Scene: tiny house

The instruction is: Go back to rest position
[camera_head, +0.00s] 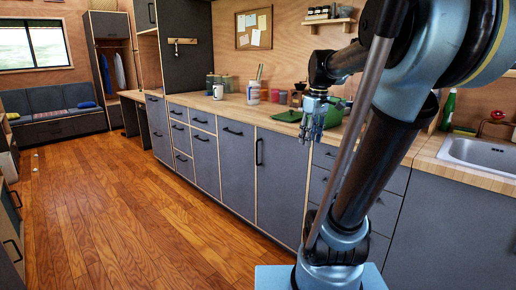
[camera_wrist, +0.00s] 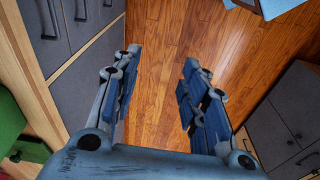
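My gripper (camera_wrist: 157,95) is open in the wrist view, with its two fingers well apart and only wooden floor showing between them. In the head view my gripper (camera_head: 313,127) points down in front of the counter edge, at about counter height, near a green tray or board. My arm stands on the right side of the head view and bends over toward the counter. No object is seen between the fingers.
The wooden counter (camera_head: 340,136) holds a green tray (camera_head: 288,116), several jars and a white container (camera_head: 253,93). A sink (camera_head: 470,151) is at the right. Grey cabinets (camera_head: 238,165) line the wall. The wooden floor (camera_head: 110,220) at the left is clear.

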